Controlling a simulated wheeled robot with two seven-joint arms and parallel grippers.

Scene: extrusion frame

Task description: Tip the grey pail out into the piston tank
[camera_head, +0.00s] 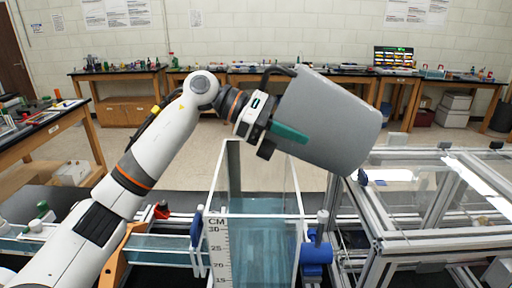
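The grey pail (328,118) is held up in the air, tilted, with its wider end toward the right and down. It is above the right side of the piston tank (299,190), a clear-walled tank with a CM scale on its front and bluish contents low inside. My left gripper (288,131) is shut on the pail, with a green finger along its side; the other finger is largely hidden. The pail's inside is hidden, and no stream from it shows. My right gripper is not in view.
A metal extrusion frame (372,215) with clear panels stands right of the tank. A blue fitting (316,252) sits at the tank's right wall. A lower clear trough (160,250) lies to the left. Cluttered benches line the back wall.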

